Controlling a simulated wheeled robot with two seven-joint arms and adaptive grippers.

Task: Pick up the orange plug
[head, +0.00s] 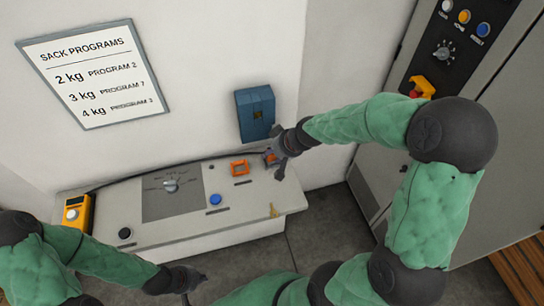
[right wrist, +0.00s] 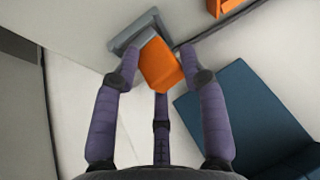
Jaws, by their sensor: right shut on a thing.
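The orange plug (right wrist: 160,64) sits between the purple fingertips of my right gripper (right wrist: 163,75) in the right wrist view, with a grey squared piece (right wrist: 135,32) behind it. Whether that piece belongs to the plug or is a holder, I cannot tell. In the head view my right gripper (head: 277,158) is at the right end of the console, shut on the plug, which shows only as a small orange patch (head: 269,156). My left gripper (head: 188,281) is low in the head view, in front of the console and away from the plug; its jaws are too small to read.
An orange frame (head: 239,168) stands on the console (head: 262,200) just left of the right gripper. A blue box (head: 255,112) hangs on the wall above it. A grey cabinet (head: 385,172) stands right.

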